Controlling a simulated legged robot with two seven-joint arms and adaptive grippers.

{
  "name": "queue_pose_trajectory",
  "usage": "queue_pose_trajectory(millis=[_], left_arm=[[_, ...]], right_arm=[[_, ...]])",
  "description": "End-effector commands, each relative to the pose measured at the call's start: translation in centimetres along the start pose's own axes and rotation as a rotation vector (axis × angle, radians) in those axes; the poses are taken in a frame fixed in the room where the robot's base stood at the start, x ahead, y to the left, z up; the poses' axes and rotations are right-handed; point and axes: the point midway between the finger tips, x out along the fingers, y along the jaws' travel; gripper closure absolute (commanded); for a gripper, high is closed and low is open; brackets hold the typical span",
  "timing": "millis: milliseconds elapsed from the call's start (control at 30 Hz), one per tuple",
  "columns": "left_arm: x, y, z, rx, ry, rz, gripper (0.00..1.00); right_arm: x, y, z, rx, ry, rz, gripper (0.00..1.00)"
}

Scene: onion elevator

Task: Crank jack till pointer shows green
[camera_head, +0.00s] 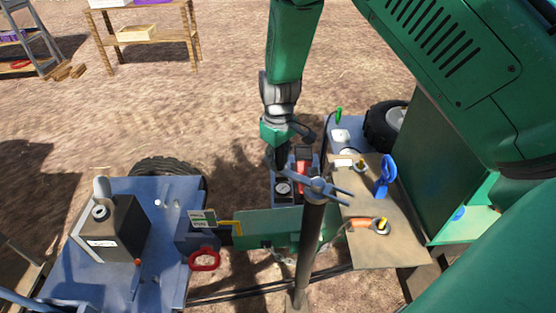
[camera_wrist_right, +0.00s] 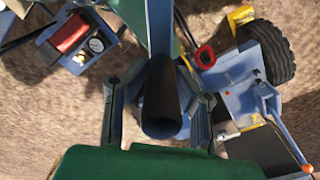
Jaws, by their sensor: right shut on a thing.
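My right gripper (camera_head: 281,158) is at the dark hand grip of the jack's crank, above the middle of the scene. In the right wrist view its two fingers stand either side of the dark grip (camera_wrist_right: 160,100). The blue crank arm (camera_head: 318,188) sits on top of a dark upright post (camera_head: 308,245). A small pale card (camera_head: 202,218) with some green stands on the left trailer, beside a yellow bar (camera_head: 232,228). The pointer's reading is too small to tell. My left gripper is out of view.
A gauge (camera_head: 283,188) and red cylinder (camera_head: 303,165) sit behind the post. A tan board (camera_head: 392,245) with tools is right. A wooden rack (camera_head: 150,40) stands back left.

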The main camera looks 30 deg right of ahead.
Motion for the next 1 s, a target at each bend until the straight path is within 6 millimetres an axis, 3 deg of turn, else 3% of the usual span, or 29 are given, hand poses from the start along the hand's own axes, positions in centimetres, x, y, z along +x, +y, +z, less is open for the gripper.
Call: queue_pose_trajectory(millis=[200,400,667,700,767,1000], left_arm=[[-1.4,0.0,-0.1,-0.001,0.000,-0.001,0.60],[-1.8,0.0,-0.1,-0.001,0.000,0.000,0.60],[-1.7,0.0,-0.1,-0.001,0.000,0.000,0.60],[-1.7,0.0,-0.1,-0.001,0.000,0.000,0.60],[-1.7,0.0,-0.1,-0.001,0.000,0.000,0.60],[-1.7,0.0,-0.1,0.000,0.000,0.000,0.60]], right_arm=[[0.3,2.3,0.4,0.189,-0.019,-0.002,1.00],[0.5,3.9,0.4,0.217,-0.017,-0.004,1.00],[0.5,4.0,0.4,0.213,-0.018,-0.001,1.00],[0.5,3.9,0.4,0.213,-0.018,-0.001,0.74],[0.5,3.9,0.4,0.213,-0.018,0.000,0.58],[0.3,3.6,0.1,0.213,-0.012,0.000,0.58]])
